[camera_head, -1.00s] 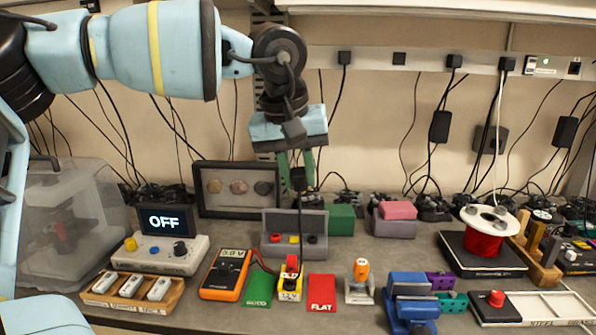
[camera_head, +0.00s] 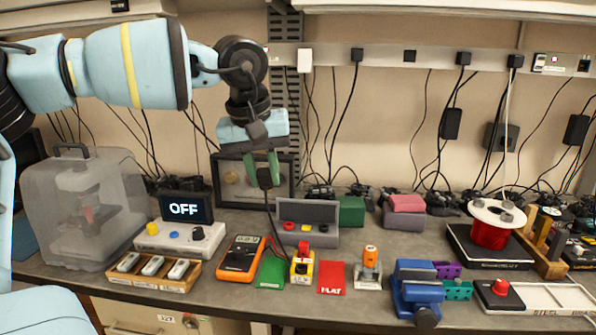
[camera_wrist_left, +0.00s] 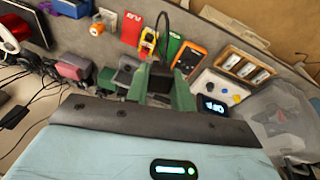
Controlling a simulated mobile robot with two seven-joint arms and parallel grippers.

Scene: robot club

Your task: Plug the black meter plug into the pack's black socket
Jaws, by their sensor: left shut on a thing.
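My left gripper (camera_head: 262,163) points down with green fingers and is shut on the black plug (camera_head: 266,179). A black cable hangs from the plug toward the bench. The plug is in the air, above and left of a grey block (camera_head: 325,211) with red, yellow and black spots on its sloped front, which looks like the pack. The plug is apart from it. The orange meter (camera_head: 237,262) lies to the left in front, with red leads beside it. In the left wrist view, the fingers (camera_wrist_left: 161,88) largely hide the plug, and the cable arches away. My right gripper is not in view.
A control box with an OFF screen (camera_head: 184,210) and a clear case (camera_head: 85,215) stand left. A yellow-and-red device (camera_head: 302,268) stands between green (camera_head: 271,272) and red (camera_head: 332,278) cards. A frame (camera_head: 230,195) stands behind the plug. A blue vise (camera_head: 415,285) is front right.

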